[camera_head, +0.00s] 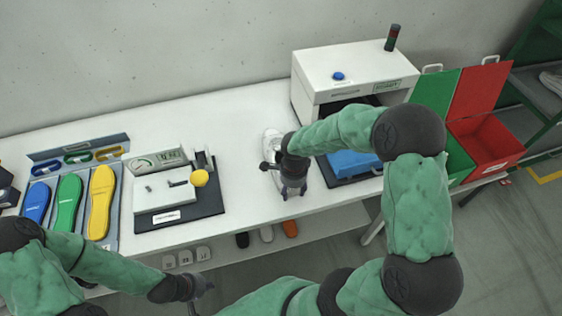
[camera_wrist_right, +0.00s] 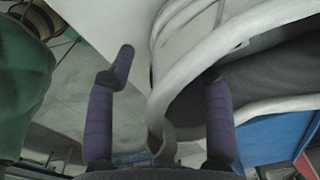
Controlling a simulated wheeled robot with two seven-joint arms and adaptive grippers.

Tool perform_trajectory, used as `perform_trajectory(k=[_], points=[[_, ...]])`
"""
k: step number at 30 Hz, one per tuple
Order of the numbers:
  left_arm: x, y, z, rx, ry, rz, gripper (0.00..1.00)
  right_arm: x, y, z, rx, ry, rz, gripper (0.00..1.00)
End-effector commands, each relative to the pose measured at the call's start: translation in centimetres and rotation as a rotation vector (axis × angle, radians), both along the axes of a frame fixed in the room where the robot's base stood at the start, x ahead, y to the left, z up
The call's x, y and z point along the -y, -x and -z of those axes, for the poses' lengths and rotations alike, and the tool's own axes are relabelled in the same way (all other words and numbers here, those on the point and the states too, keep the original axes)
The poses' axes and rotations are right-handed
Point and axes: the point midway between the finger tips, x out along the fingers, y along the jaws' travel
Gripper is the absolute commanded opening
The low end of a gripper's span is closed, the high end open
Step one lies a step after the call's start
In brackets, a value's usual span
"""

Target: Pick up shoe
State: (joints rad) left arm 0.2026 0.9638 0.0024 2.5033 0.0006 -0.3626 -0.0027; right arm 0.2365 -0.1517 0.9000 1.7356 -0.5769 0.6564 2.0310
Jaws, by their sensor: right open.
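A white shoe (camera_head: 269,140) stands on the white table, left of the white box machine. My right arm and gripper hide part of it in the head view. My right gripper (camera_head: 292,192) is open at the shoe's near end. In the right wrist view the shoe (camera_wrist_right: 190,35) fills the upper right, with its dark grey lining showing. One purple finger is outside the shoe at the left; the other overlaps its opening. I cannot tell whether either finger touches it. My left gripper (camera_head: 201,287) is low in front of the table, away from the shoe; its jaws are too small to read.
The white machine (camera_head: 322,63) with a blue button stands behind, a blue block (camera_head: 352,164) before it. Green (camera_head: 458,160) and red (camera_head: 490,140) bins are at right. A gauge fixture (camera_head: 160,192) and coloured insoles (camera_head: 101,203) lie left. A lower shelf holds shoes.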

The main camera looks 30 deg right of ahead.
Motion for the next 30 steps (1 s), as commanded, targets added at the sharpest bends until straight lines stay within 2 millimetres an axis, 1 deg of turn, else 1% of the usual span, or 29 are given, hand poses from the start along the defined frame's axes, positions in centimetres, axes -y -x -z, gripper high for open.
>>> perform_trajectory(k=[5, 6, 8, 9, 11, 12, 23, 26, 30], points=[[0.0, 0.0, 0.0, 0.0, 0.0, 0.0, 0.0, 0.0, 0.0, 0.0, 0.002, 0.0, 0.001, 0.52], [0.0, 0.0, 0.0, 0.0, 0.0, 0.0, 0.0, 0.0, 0.0, 0.0, 0.002, 0.0, 0.001, 0.49], [0.0, 0.0, 0.0, 0.0, 0.0, 0.0, 0.0, 0.0, 0.0, 0.0, 0.001, 0.0, 0.001, 0.33], [0.0, 0.0, 0.0, 0.0, 0.0, 0.0, 0.0, 0.0, 0.0, 0.0, 0.001, 0.0, 0.001, 0.21], [0.0, 0.0, 0.0, 0.0, 0.0, 0.0, 0.0, 0.0, 0.0, 0.0, 0.001, 0.0, 0.001, 0.04], [0.0, 0.0, 0.0, 0.0, 0.0, 0.0, 0.0, 0.0, 0.0, 0.0, 0.001, 0.0, 0.001, 0.0], [0.0, 0.0, -0.1, 0.0, 0.0, 0.0, 0.0, 0.0, -0.1, -0.1, 0.002, 0.0, 0.001, 0.0], [0.0, 0.0, -0.2, 0.0, 0.0, 0.0, 0.0, 0.1, -0.1, -0.6, 0.003, 0.002, 0.001, 0.0], [0.0, 0.0, -0.5, 0.0, 0.0, 0.0, 0.0, 0.1, -0.2, -2.0, 0.006, 0.002, 0.002, 0.0]])
